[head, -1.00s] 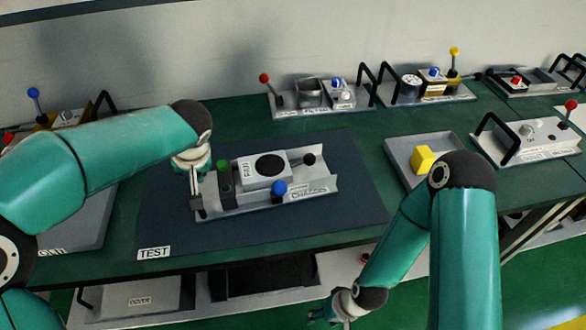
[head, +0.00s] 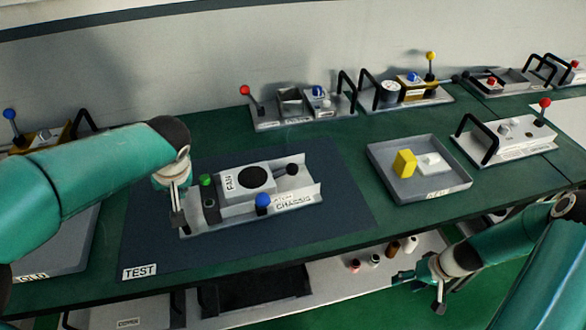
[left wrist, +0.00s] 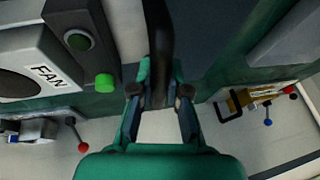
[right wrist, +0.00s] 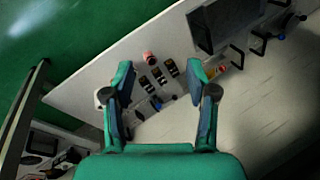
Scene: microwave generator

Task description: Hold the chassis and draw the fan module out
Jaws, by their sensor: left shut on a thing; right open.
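The grey chassis (head: 297,202) lies on the dark mat on the bench in the head view. The white fan module (head: 250,180), marked FAN with a round dark opening, sits in it; it also shows in the left wrist view (left wrist: 32,70). My left gripper (head: 178,214) is at the chassis's left end, shut on a dark upright bar (left wrist: 158,40) there. The exact grip contact is partly hidden. My right gripper (head: 432,280) is open and empty, low in front of the bench edge and well away from the fan; its spread fingers show in the right wrist view (right wrist: 160,85).
A green-topped knob (head: 206,181), a blue ball (head: 263,201) and a black ball (head: 292,169) stand around the fan. A grey tray (head: 445,192) to the right holds a yellow block (head: 404,163) and a white piece. Small items (head: 392,247) lie on the lower shelf.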

